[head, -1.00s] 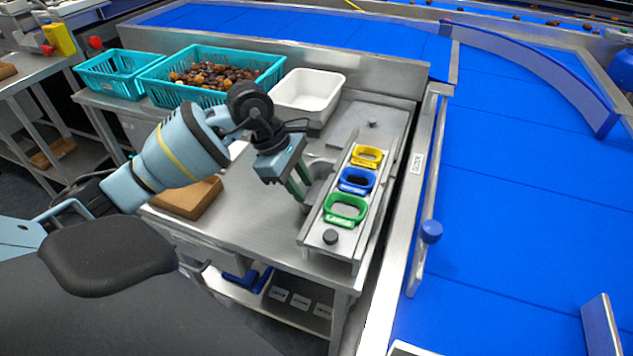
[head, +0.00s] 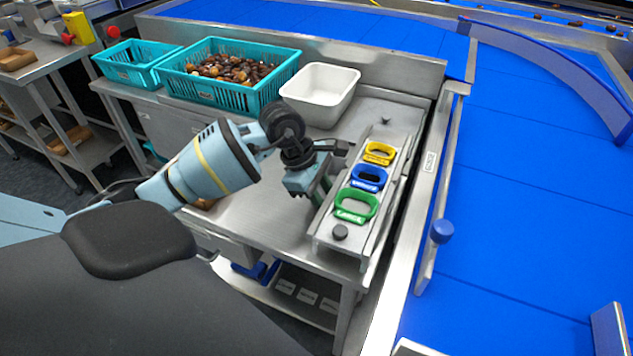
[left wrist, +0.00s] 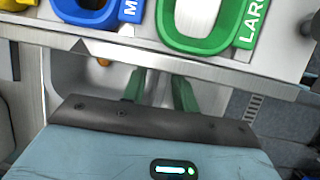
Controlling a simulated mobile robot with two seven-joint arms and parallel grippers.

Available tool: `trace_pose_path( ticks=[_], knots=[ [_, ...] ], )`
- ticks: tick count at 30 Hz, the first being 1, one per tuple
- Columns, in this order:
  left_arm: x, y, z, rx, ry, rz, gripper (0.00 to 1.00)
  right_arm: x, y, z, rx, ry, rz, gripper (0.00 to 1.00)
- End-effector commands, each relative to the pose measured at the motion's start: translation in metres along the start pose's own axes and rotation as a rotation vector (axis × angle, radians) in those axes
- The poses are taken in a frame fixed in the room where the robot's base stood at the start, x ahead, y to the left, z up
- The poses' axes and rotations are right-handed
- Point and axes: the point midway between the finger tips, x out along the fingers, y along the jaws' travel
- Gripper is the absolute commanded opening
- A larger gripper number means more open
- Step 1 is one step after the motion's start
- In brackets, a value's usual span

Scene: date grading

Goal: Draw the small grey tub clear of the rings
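The small grey tub (left wrist: 75,72) is under the edge of the ring rack in the left wrist view, with one orange-brown date showing inside. In the head view my gripper and wrist hide most of it. The rings stand in a row on the metal rack: yellow (head: 379,153), blue (head: 368,178) and green (head: 356,206). My left gripper (head: 322,192) points down at the rack's left side. Its green fingers (left wrist: 159,90) are apart, with a pale grey strip between them, perhaps the tub's wall; contact cannot be told. My right gripper is not in view.
A white bin (head: 320,97) and a teal crate (head: 222,98) of dates stand at the back, with another teal crate (head: 130,72) further left. The blue conveyor (head: 520,210) runs along the right. The steel bench (head: 268,228) is clear before the gripper.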

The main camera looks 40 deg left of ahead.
Motion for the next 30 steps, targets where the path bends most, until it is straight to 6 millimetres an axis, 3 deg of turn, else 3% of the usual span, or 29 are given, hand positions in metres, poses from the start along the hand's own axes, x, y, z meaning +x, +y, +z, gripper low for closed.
trace_pose_path(
  ticks=[6,17,24,30],
  knots=[
    [0.019,0.0,0.0,0.0,-0.001,-0.001,0.29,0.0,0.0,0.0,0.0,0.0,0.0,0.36],
    [0.022,0.0,0.0,0.001,0.0,0.0,0.29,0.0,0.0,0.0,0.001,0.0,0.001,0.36],
    [0.022,0.0,0.0,0.0,0.0,0.0,0.0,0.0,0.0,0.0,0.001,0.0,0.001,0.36],
    [0.021,0.0,0.0,0.0,0.0,0.0,0.0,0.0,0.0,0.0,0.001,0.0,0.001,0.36]
  ],
)
